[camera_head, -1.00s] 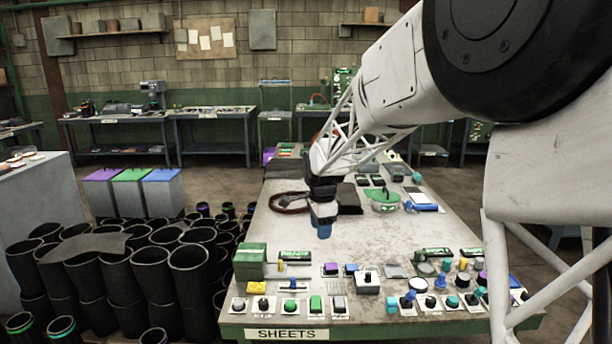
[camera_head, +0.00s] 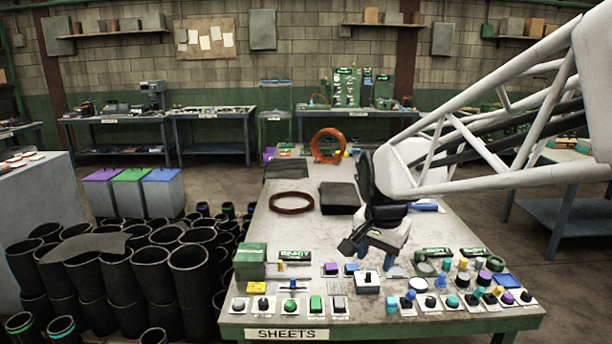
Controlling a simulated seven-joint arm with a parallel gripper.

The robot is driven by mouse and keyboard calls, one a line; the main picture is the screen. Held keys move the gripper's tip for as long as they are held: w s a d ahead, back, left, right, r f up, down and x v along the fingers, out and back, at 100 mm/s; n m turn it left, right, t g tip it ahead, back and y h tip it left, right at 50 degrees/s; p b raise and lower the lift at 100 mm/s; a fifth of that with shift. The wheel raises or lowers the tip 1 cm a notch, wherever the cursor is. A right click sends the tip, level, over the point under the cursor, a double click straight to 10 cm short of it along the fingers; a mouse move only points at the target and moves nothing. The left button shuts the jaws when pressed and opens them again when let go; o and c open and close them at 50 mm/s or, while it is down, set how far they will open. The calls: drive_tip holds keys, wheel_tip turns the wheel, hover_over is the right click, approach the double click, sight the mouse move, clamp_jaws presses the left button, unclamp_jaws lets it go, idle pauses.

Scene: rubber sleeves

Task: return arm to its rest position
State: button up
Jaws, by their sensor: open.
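My gripper (camera_head: 373,255) hangs at the end of my white lattice arm, above the front middle of the work table. Its black and white body is tilted, with the fingers pointing down over the rows of buttons and knobs. The jaws are open and I see nothing held between them. The table (camera_head: 262,240) carries a "SHEETS" label on its front edge. A dark brown ring (camera_head: 291,209) and a black block (camera_head: 340,206) lie on the table behind and left of the gripper.
Several small buttons, knobs and a green box (camera_head: 250,260) crowd the table's front. Black rubber sleeves (camera_head: 188,275) stand packed on the floor to the left. An orange ring (camera_head: 328,146) stands at the table's far end.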

drive_tip(key=s+d+f+n, duration=0.2)
drive_tip(key=s+n, duration=0.1)
drive_tip(key=s, duration=0.7)
drive_tip(key=s+d+f+n, duration=0.1)
drive_tip(key=s+n, duration=0.3)
drive_tip(key=s, duration=0.7)
drive_tip(key=shift+s+d+f+t, duration=0.2)
drive_tip(key=shift+d+f+t, duration=0.2)
drive_tip(key=shift+d, duration=0.4)
